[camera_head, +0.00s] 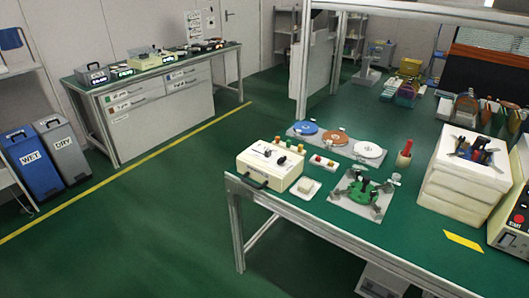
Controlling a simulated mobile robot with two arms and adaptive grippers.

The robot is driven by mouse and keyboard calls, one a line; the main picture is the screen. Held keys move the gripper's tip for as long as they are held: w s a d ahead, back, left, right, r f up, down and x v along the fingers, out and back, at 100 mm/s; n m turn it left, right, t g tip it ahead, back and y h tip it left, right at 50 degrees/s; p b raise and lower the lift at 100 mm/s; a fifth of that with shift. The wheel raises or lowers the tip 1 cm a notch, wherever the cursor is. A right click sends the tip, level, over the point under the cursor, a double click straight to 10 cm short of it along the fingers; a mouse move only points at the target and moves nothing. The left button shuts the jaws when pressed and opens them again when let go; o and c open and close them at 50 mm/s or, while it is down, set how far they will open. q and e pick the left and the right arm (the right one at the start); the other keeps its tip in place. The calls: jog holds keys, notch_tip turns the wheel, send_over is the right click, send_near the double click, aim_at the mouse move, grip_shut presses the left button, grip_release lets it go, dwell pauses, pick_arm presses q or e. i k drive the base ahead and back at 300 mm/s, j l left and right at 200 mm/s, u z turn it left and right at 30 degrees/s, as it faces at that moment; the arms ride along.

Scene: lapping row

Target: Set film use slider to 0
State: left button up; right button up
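No slider marked for film use can be read at this size. A cream box (256,175) with a dark carry handle stands at the left end of the near green-topped bench (300,208). Its top face holds small dark controls and markings, too small to identify. Several small instruments (145,61) with lit displays stand on the far bench; their controls are also too small to make out. Neither of my grippers is in view.
Beside the box are a small white dish (306,187), discs on a grey plate (337,137), a green fixture (361,193) and a stacked white foam block (462,187). Bins (33,162) stand by the far bench. Open green floor (140,230) lies left of the near bench.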

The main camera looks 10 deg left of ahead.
aim_at(268, 152)
jog(key=i+j+z, duration=0.5)
jog(key=i+j, duration=0.25)
jog(key=j, duration=0.15)
